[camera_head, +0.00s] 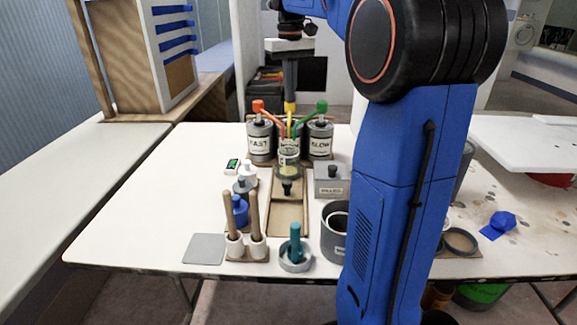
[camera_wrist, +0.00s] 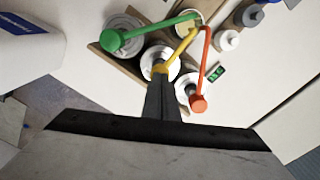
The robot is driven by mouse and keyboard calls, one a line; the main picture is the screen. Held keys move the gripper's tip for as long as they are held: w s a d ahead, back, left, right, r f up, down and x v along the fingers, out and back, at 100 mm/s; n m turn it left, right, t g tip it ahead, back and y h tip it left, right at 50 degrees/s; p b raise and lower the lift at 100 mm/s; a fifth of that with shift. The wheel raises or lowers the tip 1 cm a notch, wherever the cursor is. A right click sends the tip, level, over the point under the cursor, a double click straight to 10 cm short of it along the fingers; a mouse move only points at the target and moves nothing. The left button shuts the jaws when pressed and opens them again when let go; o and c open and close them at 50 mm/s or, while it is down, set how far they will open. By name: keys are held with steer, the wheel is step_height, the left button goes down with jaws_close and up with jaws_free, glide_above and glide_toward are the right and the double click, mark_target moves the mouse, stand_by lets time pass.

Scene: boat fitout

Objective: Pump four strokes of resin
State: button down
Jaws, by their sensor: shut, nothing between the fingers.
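Three pump cans stand in a cluster on the white table. The yellow-headed pump (camera_wrist: 160,67) is in the middle, with its spout running to a cup (camera_head: 289,157). An orange-headed pump (camera_head: 258,106) sits on the can labelled FAST (camera_head: 260,141). A green-headed pump (camera_head: 321,107) sits on the can labelled SLOW (camera_head: 320,141). No label shows on the middle can, which is mostly hidden in the head view. My gripper (camera_head: 290,101) is shut and empty, pointing down with its tips at the yellow head. I cannot tell whether they touch it.
In front are a wooden board (camera_head: 291,218), a grey box (camera_head: 331,181), a stick holder (camera_head: 247,249), a teal-handled tool (camera_head: 296,243) in a round dish, and a grey tub (camera_head: 334,226). My arm hides part of the table's right side. The table's left side is clear.

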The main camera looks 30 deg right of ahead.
steer(key=shift+f, duration=1.15)
steer(key=shift+r, duration=1.8)
steer(key=shift+f, duration=0.15)
